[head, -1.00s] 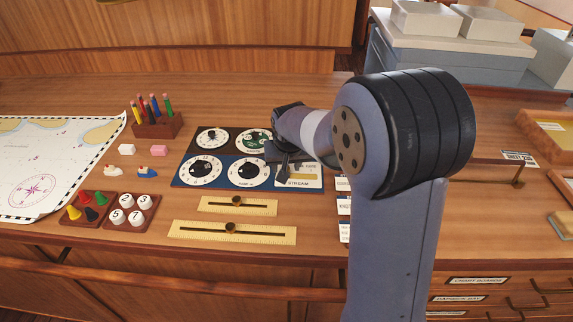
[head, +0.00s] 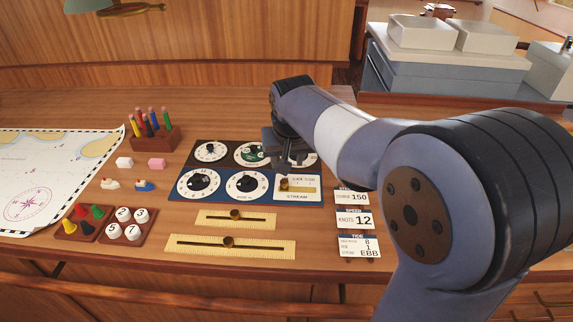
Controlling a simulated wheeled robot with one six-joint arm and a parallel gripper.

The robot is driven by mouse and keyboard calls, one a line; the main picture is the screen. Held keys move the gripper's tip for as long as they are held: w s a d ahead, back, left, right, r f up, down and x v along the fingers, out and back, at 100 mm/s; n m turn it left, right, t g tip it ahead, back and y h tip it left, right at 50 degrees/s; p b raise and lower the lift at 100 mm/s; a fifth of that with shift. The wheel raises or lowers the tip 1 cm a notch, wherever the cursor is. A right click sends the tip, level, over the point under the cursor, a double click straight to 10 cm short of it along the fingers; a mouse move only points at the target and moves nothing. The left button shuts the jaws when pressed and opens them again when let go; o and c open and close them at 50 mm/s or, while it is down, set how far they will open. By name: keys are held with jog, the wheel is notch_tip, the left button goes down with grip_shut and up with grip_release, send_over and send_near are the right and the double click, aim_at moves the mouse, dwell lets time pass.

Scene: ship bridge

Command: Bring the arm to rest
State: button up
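My arm reaches in from the lower right. My gripper (head: 286,168) points down above the right part of the dial panel (head: 222,196), near the small brass slider of the STREAM plate (head: 298,188). From this view I cannot tell whether its fingers are apart or closed, or whether they touch the panel. My wrist and forearm hide the upper right of the panel. Several round dials show on the panel, with dark knobs on the lower two.
Brass rulers (head: 230,244) lie in front of the panel. Cards (head: 357,247) stand right of them. A pen block (head: 153,138), peg trays (head: 83,222), small blocks, toy boats and a chart (head: 35,200) are at left. A lamp (head: 120,8) hangs above. Bare wood lies behind the panel.

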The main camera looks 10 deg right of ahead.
aim_at(287, 182)
dwell(0.3)
jog(key=p+x, duration=0.1)
jog(key=x, duration=0.9)
jog(key=shift+w+f, duration=0.2)
jog(key=shift+f, duration=0.05)
jog(key=shift+d+f, duration=0.1)
jog(key=shift+d, duration=0.3)
jog(key=shift+s, duration=0.1)
